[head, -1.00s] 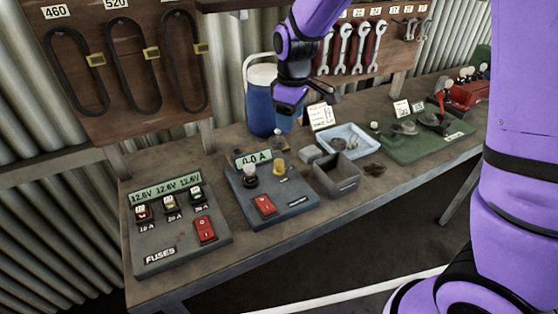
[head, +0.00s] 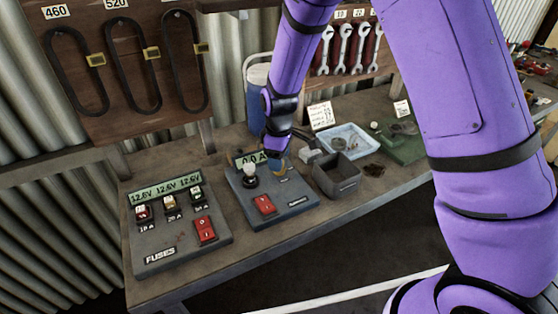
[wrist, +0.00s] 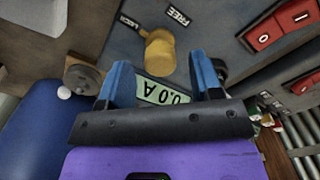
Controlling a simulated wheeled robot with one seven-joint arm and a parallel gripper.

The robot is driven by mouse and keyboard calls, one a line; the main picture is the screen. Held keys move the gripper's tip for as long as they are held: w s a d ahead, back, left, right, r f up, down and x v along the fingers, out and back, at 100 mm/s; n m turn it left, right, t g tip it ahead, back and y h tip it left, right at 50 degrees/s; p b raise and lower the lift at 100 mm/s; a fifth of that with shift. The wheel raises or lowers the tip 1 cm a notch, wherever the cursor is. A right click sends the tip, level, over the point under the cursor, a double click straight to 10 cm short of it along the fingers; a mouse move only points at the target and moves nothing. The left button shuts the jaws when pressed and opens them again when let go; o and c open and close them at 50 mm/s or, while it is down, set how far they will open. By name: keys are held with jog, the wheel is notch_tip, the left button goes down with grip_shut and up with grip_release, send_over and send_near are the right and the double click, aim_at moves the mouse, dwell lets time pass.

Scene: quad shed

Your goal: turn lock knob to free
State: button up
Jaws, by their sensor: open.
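The yellow lock knob (wrist: 160,56) stands on a grey panel box (head: 290,205), with a LOCK label (wrist: 130,20) and a FREE label (wrist: 178,17) beyond it in the wrist view. Its small upper end leans towards the LOCK side. My gripper (wrist: 161,64) is open, its two blue fingers to either side of the knob in that picture, with no contact visible. In the head view my gripper (head: 277,160) is over the back of the panel box and hides most of the knob. The box's display (wrist: 163,91) reads 0.0 A.
A red rocker switch (head: 264,205) and a white-topped black knob (head: 250,172) are close by on the same box. A fuse box (head: 178,235) stands left, a grey bin (head: 337,178) right. A blue jug (head: 256,108) stands behind my gripper.

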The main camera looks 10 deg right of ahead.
jog(key=shift+f, duration=0.75)
jog(key=c, duration=0.9)
